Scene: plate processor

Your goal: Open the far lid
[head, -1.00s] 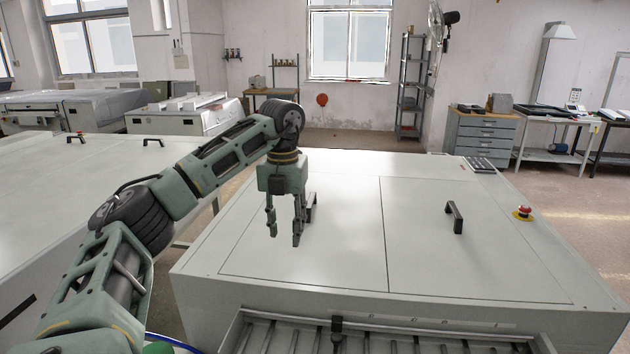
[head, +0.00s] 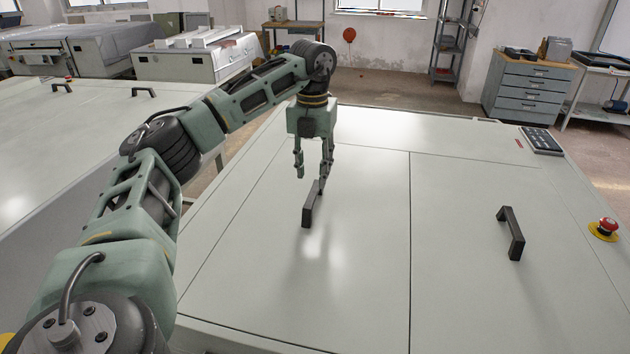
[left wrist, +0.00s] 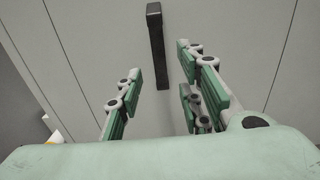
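The pale machine top has two flat lids side by side, a left lid (head: 250,265) and a right lid (head: 470,290), both lying closed. I cannot tell for sure which one is the far lid. A black bar handle (head: 307,211) stands on the left lid. My left gripper (head: 311,178) points down above the far end of this handle, fingers apart and empty. In the left wrist view the handle (left wrist: 157,48) lies ahead, between the lines of the open fingers (left wrist: 158,72), with no clear contact. The right lid has its own black handle (head: 511,232). My right gripper is not in view.
A red emergency button (head: 606,227) and a dark keypad (head: 541,140) sit at the machine's right edge. Another pale machine (head: 60,150) stands to the left, across a narrow gap. A grey drawer cabinet (head: 527,93) stands behind on the right.

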